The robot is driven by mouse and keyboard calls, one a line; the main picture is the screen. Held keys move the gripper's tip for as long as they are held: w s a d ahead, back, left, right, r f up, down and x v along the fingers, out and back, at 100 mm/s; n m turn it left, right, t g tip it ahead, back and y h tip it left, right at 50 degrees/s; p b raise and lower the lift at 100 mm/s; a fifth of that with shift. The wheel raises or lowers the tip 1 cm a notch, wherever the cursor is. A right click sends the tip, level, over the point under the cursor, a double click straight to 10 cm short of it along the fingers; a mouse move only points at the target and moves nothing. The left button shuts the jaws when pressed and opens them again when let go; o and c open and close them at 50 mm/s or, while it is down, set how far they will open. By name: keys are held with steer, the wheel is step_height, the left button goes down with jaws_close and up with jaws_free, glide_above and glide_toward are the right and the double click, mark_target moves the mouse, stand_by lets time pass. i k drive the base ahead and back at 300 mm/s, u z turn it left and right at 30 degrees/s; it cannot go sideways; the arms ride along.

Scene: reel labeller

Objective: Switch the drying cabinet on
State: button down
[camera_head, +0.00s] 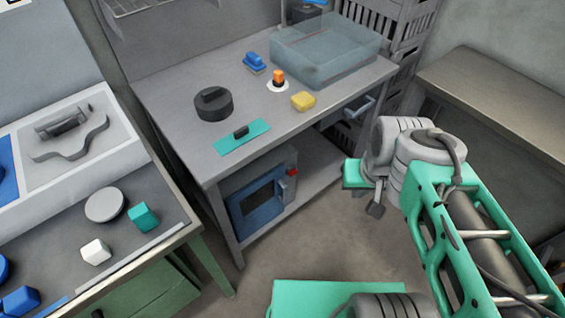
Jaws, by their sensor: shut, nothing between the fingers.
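The drying cabinet (232,192) appears to be the grey box with a blue-framed door and dark window, on the low shelf under the grey workbench. A grey handle (291,189) is at the right of its front, and a small red part (293,171) sits at its upper right; I cannot tell whether it is the switch or how it is set. My gripper (375,210) is shut and empty, pointing down in the open space right of the cabinet, apart from it. My wrist hides part of the gripper.
On the grey workbench (180,100) are a dark round reel (214,104), a teal plate (242,138), a yellow block (303,101), an orange piece (279,77) and a translucent bin (325,50). A drawer handle (361,105) projects at right. A side bench (490,85) stands right. Floor before the cabinet is clear.

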mark_target(291, 171)
steer(key=u, duration=0.2)
steer(key=i, duration=0.35)
steer(key=u, duration=2)
steer(key=k, duration=0.65)
steer(key=z, duration=0.25)
